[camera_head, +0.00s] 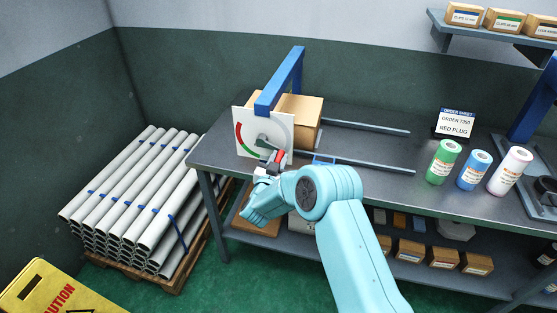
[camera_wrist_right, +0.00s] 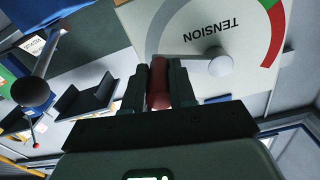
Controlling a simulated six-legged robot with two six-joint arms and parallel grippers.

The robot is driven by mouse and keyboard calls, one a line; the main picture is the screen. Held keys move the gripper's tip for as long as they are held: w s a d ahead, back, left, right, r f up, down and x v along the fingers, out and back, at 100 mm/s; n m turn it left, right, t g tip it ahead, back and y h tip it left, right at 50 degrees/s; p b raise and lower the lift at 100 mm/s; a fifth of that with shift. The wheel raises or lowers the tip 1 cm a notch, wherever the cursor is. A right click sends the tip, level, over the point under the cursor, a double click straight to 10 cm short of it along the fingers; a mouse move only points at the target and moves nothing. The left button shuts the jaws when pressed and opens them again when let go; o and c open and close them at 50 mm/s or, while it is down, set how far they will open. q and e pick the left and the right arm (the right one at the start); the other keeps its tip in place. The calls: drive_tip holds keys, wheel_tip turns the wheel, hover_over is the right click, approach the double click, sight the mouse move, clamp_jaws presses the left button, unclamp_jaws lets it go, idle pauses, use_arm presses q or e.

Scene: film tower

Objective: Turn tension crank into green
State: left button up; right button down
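A white panel with the tension dial (camera_head: 262,128) stands at the left end of the workbench. Its arc runs from red on the left to green lower down. The wrist view shows the dial panel (camera_wrist_right: 190,25) upside down, with the word TENSION and part of the arc. The tension crank has a grey hub (camera_wrist_right: 220,65) and a red handle (camera_wrist_right: 158,72). My right gripper (camera_head: 274,163) is at the crank. In the wrist view its fingers (camera_wrist_right: 158,88) stand on both sides of the red handle, closed against it. A dial pointer cannot be made out. My left gripper is not in view.
Green (camera_head: 442,162), blue (camera_head: 473,170) and white (camera_head: 509,171) rolls stand at the right of the workbench (camera_head: 370,140), by an order sheet (camera_head: 455,123). A cardboard box (camera_head: 305,115) sits behind the dial. Stacked pipes (camera_head: 135,195) and a yellow caution sign (camera_head: 50,290) are left.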

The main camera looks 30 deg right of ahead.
drive_tip(key=shift+f+b, duration=0.25)
drive_tip(key=shift+b, duration=0.25)
drive_tip(key=w+a+f+m+b, duration=0.1)
drive_tip(key=w+a+m+b, duration=0.2)
drive_tip(key=m+b, duration=0.7)
drive_tip(key=w+a+f+m+b, duration=0.2)
drive_tip(key=w+a+m+b, duration=0.2)
drive_tip(key=m+b, duration=0.6)
drive_tip(key=shift+w+a+m+b, duration=0.3)
drive_tip(key=shift+w+b, duration=0.45)
drive_tip(key=shift+b, duration=2.9)
drive_tip(key=c, duration=0.9)
unclamp_jaws()
drive_tip(key=shift+d, duration=0.1)
